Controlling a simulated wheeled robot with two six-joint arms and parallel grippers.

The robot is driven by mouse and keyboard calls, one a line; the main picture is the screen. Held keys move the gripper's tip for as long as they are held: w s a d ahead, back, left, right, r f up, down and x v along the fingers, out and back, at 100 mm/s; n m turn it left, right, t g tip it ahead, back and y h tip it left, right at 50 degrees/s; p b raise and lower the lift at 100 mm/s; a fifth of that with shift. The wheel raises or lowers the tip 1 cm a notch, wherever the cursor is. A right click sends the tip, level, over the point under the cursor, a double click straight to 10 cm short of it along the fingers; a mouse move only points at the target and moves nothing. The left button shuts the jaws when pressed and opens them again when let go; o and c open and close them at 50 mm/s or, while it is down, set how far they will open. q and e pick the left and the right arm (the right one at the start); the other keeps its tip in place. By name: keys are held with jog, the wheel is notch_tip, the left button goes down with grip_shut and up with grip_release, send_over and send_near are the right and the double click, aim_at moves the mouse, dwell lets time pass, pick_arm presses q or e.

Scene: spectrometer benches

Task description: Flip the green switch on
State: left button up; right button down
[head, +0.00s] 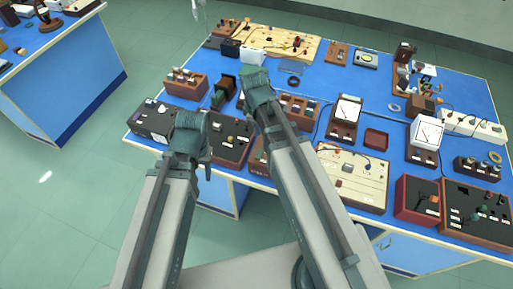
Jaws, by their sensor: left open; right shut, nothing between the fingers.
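I cannot make out the green switch for certain; small green parts show on the dark panel box at the right (468,214), but they are too small to identify. Another dark panel box (228,150) with small knobs sits just right of my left gripper. My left gripper (190,121) is open, over the front left part of the blue bench (378,92), and hides some of what is behind it. My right gripper (255,77) is shut and empty, farther back over the bench, near a small dark block (223,90). Contact with anything cannot be told.
A wooden board (284,42) lies at the back. A cream panel (350,176), two white-faced meters (347,110) (425,132) and a red-brown box (417,199) crowd the front and right. A black box (160,118) stands front left. Another bench (75,75) is far left.

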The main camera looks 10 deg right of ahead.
aim_at(260, 152)
jog(key=f+b, duration=0.4)
jog(key=w+f+b, duration=0.1)
jog(key=f+b, duration=0.4)
jog(key=d+f+b, duration=0.1)
jog(key=f+b, duration=0.3)
jog(key=b, duration=0.1)
jog(key=shift+w+f, duration=0.3)
jog(key=shift+f, duration=0.1)
jog(key=shift+w+d+f+g+b, duration=0.15)
jog(key=shift+w+f+g+b, duration=0.1)
jog(key=shift+f+g+b, duration=0.2)
jog(key=shift+s+r+y, duration=0.1)
jog(key=shift+s+y, duration=0.15)
jog(key=shift+y, duration=0.05)
jog(key=shift+s, duration=0.15)
